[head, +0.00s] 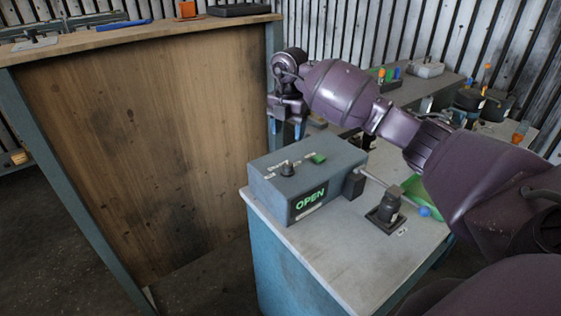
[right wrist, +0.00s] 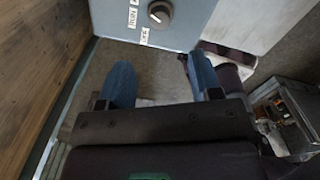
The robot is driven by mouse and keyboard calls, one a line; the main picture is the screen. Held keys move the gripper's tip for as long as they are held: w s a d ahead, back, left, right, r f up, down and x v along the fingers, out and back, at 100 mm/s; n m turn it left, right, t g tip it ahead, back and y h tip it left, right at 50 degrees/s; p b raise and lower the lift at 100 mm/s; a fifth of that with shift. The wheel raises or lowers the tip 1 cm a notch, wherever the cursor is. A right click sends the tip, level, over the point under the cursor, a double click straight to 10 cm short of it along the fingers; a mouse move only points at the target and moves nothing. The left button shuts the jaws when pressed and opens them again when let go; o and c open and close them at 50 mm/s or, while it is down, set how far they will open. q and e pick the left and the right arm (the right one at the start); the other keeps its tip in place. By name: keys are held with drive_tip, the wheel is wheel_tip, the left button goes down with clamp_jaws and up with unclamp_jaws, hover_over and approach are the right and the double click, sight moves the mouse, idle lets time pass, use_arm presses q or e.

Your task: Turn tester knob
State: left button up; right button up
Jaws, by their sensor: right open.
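The tester is a blue-grey box (head: 308,192) on a light-topped bench, with a lit green OPEN display on its front. Its dark round knob (head: 287,168) stands on the top face beside a green button (head: 318,158). In the right wrist view the knob (right wrist: 160,12) is at the top edge, on a blue-grey face with small white labels. My right gripper (right wrist: 162,78) is open, its two blue fingers apart with nothing between them. In the head view the gripper (head: 289,128) is beyond the box, apart from the knob and partly hidden by its own wrist. My left gripper is not in view.
A black fixture (head: 385,213) with a lever stands right of the tester. A green tray (head: 416,190) is partly hidden by my right arm. A tall wooden panel (head: 140,150) stands to the left. The bench front (head: 330,262) is clear. Bins and tools line the back.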

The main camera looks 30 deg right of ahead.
sight(288, 164)
wheel_tip(288, 164, down, 9)
drive_tip(key=shift+f+p, duration=0.1)
drive_tip(key=shift+p, duration=0.4)
drive_tip(key=shift+f, duration=0.85)
drive_tip(key=c, duration=0.9)
drive_tip(key=shift+c, duration=0.2)
